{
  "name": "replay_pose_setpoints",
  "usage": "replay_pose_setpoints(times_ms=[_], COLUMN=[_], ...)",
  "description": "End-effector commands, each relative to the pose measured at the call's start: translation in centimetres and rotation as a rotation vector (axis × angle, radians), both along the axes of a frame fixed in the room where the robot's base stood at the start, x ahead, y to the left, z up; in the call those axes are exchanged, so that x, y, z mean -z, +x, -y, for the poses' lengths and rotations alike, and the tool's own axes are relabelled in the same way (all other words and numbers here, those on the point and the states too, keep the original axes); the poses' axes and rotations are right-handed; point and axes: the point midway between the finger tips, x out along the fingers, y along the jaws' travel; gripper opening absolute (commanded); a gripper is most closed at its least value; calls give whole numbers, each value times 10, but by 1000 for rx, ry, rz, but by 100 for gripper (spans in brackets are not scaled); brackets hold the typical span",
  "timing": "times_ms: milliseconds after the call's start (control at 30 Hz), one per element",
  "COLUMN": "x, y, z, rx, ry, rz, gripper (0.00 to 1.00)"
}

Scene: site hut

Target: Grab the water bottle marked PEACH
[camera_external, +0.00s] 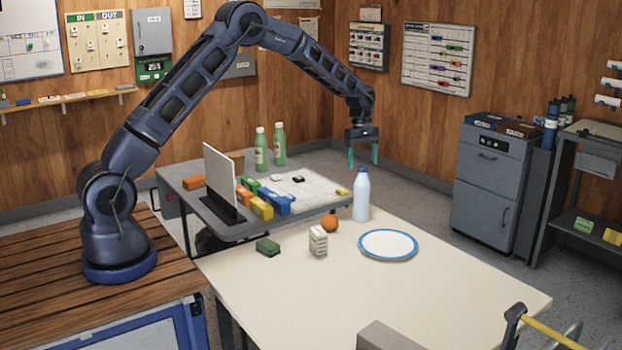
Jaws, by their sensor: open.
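My gripper (363,158) is open and empty, pointing down with its teal fingers apart. In the picture it is just above the cap of a pale bluish-white bottle (361,198), which stands upright on the cream table. I cannot tell from this one view whether the fingers are directly over it in depth. Two green bottles with white caps, a nearer one (261,152) and a farther one (279,147), stand upright on the grey table to the left. Their labels are too small to read, so I cannot tell which bottle is marked PEACH.
On the cream table (440,285), an orange (329,222), a small carton (318,242), a green sponge (268,246) and a blue-rimmed plate (388,245) stand near the bottle. The grey table (180,180) holds an upright panel (219,172) and coloured boxes (275,200). The cream table's front is mostly clear.

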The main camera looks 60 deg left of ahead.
Motion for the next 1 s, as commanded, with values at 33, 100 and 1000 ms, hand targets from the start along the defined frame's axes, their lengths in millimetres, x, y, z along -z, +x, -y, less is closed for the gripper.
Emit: replay_pose_setpoints(times_ms=[33, 100, 1000], x=[3, 6, 55], y=[0, 0, -2], z=[0, 1, 10], rx=[0, 0, 0], ry=[0, 0, 0], rz=[0, 0, 0], gripper=[74, 74, 31])
